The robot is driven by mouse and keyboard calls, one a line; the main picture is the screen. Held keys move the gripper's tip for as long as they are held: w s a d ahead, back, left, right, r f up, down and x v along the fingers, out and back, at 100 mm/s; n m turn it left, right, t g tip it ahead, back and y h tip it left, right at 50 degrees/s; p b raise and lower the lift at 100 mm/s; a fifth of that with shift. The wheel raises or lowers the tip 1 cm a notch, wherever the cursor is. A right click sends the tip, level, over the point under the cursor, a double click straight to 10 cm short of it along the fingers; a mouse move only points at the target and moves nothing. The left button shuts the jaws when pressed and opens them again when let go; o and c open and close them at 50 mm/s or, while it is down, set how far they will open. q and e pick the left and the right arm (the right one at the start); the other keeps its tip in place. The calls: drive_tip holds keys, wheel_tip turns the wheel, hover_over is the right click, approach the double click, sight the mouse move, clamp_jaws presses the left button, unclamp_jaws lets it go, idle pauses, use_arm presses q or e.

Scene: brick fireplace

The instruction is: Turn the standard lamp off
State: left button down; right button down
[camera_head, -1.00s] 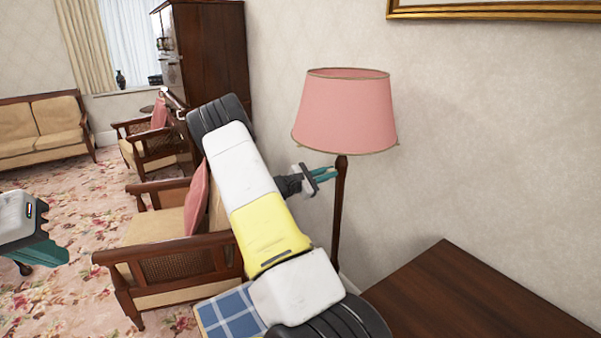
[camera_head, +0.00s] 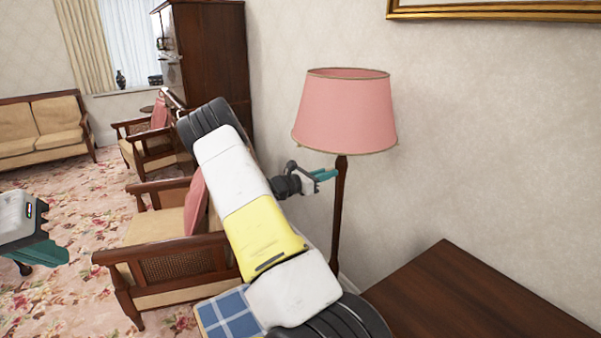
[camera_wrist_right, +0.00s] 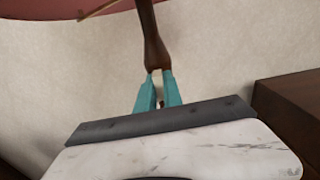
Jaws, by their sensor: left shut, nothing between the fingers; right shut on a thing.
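The standard lamp (camera_head: 342,195) stands against the wall, with a pink shade (camera_head: 345,112) on a dark wooden post. The shade looks evenly pink; I cannot tell if the bulb is lit. My right gripper (camera_head: 328,175) is just under the shade at the post. In the right wrist view, its teal fingers (camera_wrist_right: 158,95) are shut at the lower end of the visible dark post (camera_wrist_right: 153,45), with a small piece between them. That piece is mostly hidden. My left gripper (camera_head: 45,250) is at the left edge, shut and empty, far from the lamp.
A dark wooden table (camera_head: 470,300) stands at the lower right, close to the lamp. A cane-sided armchair (camera_head: 175,265) is left of my right arm. A sofa (camera_head: 40,125) and a tall cabinet (camera_head: 212,60) stand behind. Flowered carpet lies open at the left.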

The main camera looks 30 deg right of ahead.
idle(0.3)
drive_tip(key=c, duration=1.5)
unclamp_jaws()
drive_tip(key=shift+a, duration=0.1)
drive_tip(key=a, duration=0.7)
drive_tip(key=shift+s+a, duration=0.3)
drive_tip(key=shift+a, duration=0.05)
